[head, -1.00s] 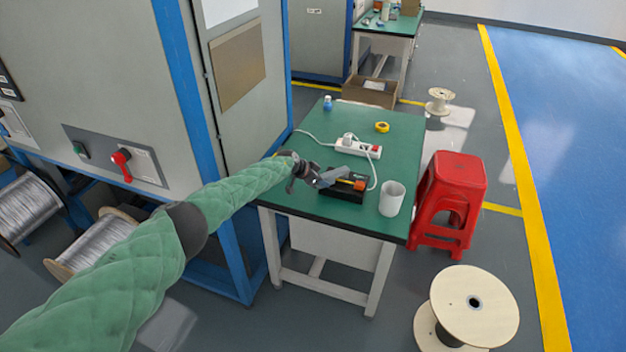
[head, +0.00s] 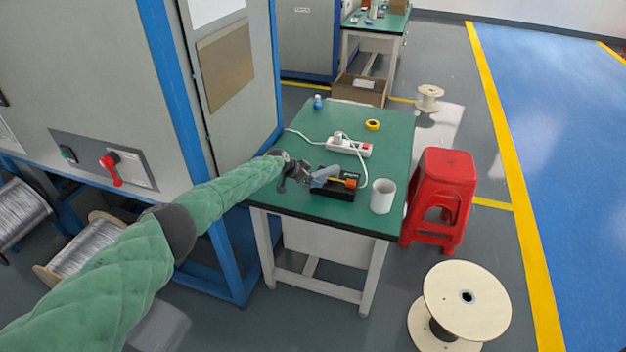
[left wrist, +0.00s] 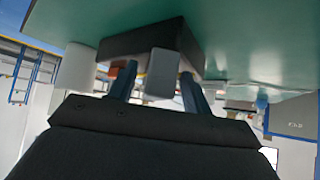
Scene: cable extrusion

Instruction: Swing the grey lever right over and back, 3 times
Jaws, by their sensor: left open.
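A black device (head: 331,193) with an orange part (head: 351,182) sits on the green table, near its front edge. In the left wrist view its dark body (left wrist: 150,42) shows beyond the fingers. My left gripper (head: 318,178) reaches in from the left at the device, and its jaws are open. In the left wrist view the grey lever (left wrist: 162,73) stands between the two fingers of the left gripper (left wrist: 158,76), with gaps on both sides. In the head view the lever is hard to tell from the fingers. My right gripper is not in view.
A white cup (head: 383,197) stands close to the right of the device. A white power strip (head: 349,147) with a cable lies behind it, with yellow tape (head: 372,125) farther back. A machine cabinet (head: 225,95) flanks the table at left; a red stool (head: 441,195) stands right.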

